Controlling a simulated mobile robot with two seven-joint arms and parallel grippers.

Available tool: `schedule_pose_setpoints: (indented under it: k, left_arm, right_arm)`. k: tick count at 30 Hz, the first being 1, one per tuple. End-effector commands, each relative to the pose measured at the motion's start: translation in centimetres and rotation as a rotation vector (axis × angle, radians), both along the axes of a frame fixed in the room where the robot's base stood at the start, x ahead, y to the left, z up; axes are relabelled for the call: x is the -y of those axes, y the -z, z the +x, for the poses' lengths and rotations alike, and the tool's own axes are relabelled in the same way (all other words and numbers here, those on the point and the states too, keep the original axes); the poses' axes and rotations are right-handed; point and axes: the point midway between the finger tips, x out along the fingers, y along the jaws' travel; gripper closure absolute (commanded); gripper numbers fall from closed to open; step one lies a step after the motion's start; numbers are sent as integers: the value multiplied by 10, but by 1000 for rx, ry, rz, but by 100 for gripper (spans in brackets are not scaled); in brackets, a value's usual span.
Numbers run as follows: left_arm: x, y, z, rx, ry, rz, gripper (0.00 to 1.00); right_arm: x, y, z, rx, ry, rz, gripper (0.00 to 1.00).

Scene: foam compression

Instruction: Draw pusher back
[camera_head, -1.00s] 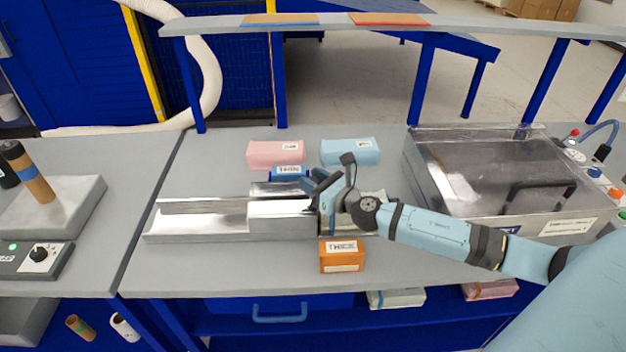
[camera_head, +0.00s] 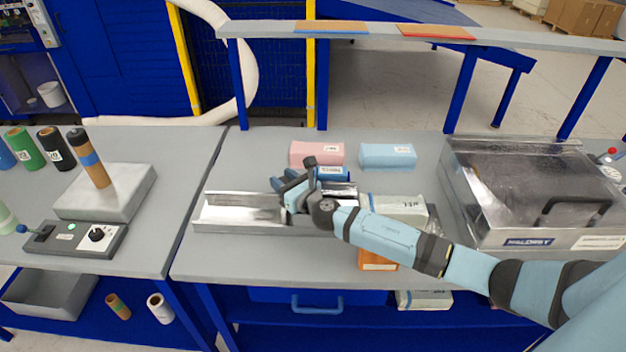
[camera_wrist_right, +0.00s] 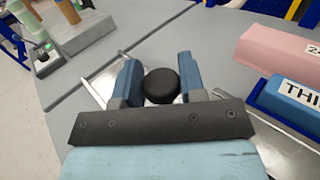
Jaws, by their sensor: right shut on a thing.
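My right gripper (camera_head: 285,188) is over the long silver metal channel (camera_head: 235,226) on the middle table. In the right wrist view its two blue fingers stand on either side of a round black knob (camera_wrist_right: 161,86), the pusher's handle, and it is shut on it. The pusher's body under the knob is mostly hidden by the gripper. The channel's left part is bare and empty. A pale labelled foam block (camera_head: 400,205) shows at the right end, apart from the gripper and partly behind my forearm. My left gripper is not in view.
Pink (camera_head: 317,153) and light blue (camera_head: 388,156) blocks lie behind the channel, with a small dark blue labelled box (camera_head: 334,174). An orange box (camera_head: 376,262) in front is partly hidden by my arm. A metal lidded case (camera_head: 530,190) stands at right. The front left tabletop is clear.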

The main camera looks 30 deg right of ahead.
Motion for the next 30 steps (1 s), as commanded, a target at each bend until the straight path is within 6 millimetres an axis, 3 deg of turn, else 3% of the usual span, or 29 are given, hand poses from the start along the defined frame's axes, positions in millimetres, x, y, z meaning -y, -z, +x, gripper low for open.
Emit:
schedule_pose_setpoints:
  k: [1, 6, 15, 21, 30]
  left_arm:
    - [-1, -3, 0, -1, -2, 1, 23]
    - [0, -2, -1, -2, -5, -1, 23]
    - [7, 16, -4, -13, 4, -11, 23]
    - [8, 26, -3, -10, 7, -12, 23]
    - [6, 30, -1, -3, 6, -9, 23]
  right_arm:
    - [-19, -4, 11, 2, -5, 4, 100]
    - [-72, -2, 42, 3, -6, 4, 100]
    - [-152, 2, 92, 3, -5, 2, 100]
    - [-188, 2, 114, 2, -4, 0, 100]
    - [-209, 1, 128, 1, -3, 1, 100]
